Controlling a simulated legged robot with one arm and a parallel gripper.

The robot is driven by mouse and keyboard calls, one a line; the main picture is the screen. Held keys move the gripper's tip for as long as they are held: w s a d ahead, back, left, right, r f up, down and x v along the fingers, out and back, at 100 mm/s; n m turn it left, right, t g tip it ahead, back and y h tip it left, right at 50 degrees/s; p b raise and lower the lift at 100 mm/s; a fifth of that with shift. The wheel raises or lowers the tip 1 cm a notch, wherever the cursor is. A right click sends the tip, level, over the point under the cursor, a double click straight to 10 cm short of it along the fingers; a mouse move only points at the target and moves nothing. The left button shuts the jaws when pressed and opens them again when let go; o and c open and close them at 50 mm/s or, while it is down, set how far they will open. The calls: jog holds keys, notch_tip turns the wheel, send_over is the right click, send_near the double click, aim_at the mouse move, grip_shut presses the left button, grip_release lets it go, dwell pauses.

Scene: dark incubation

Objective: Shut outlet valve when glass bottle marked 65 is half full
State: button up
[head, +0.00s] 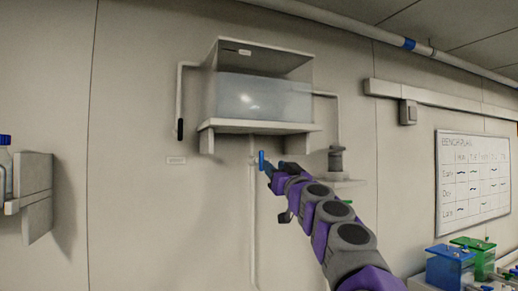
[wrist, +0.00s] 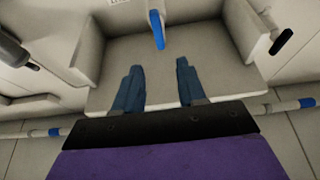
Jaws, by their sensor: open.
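A clear tank (head: 262,100) holding pale liquid sits on a wall shelf. Below it, a blue valve handle (head: 262,160) hangs upright on a thin pipe down the wall. My gripper (head: 270,170) is beside the handle in the head view. In the wrist view, my open gripper (wrist: 158,65) has two dark blue fingers apart with nothing between them, and the blue handle (wrist: 157,30) is just beyond the fingertips. A bottle with a blue cap (head: 5,141) is cut off at the left edge; no 65 marking or fill level is readable.
A grey bracket (head: 37,190) juts from the wall at left. A dark grey device (head: 336,158) stands on a small ledge right of the tank. Green (head: 472,246) and blue (head: 449,265) boxes sit at lower right.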

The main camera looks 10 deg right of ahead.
aim_at(263, 155)
jog(key=p+x, duration=0.3)
jog(key=x, duration=0.2)
jog(key=shift+w+r+p, duration=0.1)
jog(key=shift+r+p, duration=0.1)
jog(key=shift+p, duration=0.2)
jog(key=p+x, duration=0.7)
jog(key=shift+w+a+p, duration=0.1)
jog(key=shift+w+p, duration=0.15)
jog(key=shift+p, duration=0.2)
grip_shut()
